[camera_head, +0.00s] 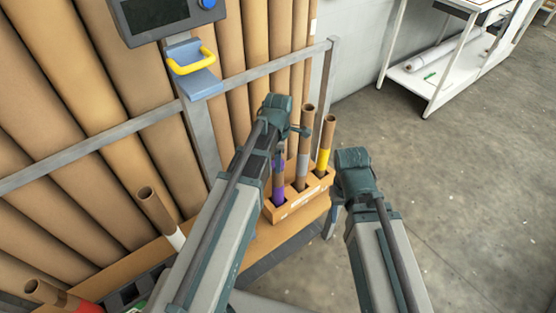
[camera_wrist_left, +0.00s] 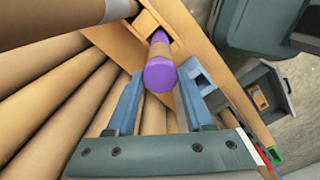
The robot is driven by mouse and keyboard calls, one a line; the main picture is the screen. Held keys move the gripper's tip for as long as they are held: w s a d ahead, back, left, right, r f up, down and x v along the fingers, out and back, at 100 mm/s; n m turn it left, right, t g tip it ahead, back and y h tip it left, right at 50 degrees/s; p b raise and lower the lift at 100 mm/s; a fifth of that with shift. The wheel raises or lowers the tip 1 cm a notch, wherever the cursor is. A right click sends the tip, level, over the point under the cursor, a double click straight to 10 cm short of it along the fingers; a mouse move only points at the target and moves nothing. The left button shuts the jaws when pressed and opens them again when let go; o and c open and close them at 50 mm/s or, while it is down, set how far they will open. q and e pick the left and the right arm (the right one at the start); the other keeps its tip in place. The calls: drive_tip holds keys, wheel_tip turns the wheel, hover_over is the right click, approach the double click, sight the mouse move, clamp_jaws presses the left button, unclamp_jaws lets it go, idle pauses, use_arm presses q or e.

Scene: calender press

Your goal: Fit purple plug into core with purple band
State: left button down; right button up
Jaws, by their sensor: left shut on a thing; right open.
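The core with the purple band (camera_head: 278,181) stands in a compartment of the cardboard tray (camera_head: 297,207), its purple band low down. The purple plug (camera_wrist_left: 160,75) is at the core's upper end in the left wrist view, its round face towards the camera. My left gripper (camera_wrist_left: 160,70) is shut on the plug, one blue finger on each side. The plug looks in line with the core; how deep it sits I cannot tell. My left arm partly covers the core in the head view. My right gripper (camera_head: 335,218) is open and empty, right of the tray.
In the same tray stand a grey-banded core (camera_head: 304,150) and a yellow-banded core (camera_head: 325,146). Large brown rolls (camera_head: 110,90) stand behind a metal rail (camera_head: 100,146).

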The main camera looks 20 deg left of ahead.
use_arm(q)
drive_tip(key=shift+f, duration=0.25)
drive_tip(key=shift+c, duration=1)
unclamp_jaws()
drive_tip(key=shift+r, duration=0.15)
wheel_tip(320, 180, up, 14)
drive_tip(key=p, duration=1.3)
drive_tip(key=shift+f+p, duration=0.2)
drive_tip(key=shift+p, duration=0.1)
drive_tip(key=s+d+m, duration=0.5)
drive_tip(key=s+m, duration=0.2)
drive_tip(key=m, duration=0.5)
drive_tip(key=s+d+m+y, duration=0.1)
drive_tip(key=s+d+m, duration=0.4)
drive_tip(key=m, duration=0.7)
drive_tip(key=shift+s+d+m, duration=0.25)
drive_tip(key=shift+s+m, duration=0.05)
drive_tip(key=shift+s, duration=0.85)
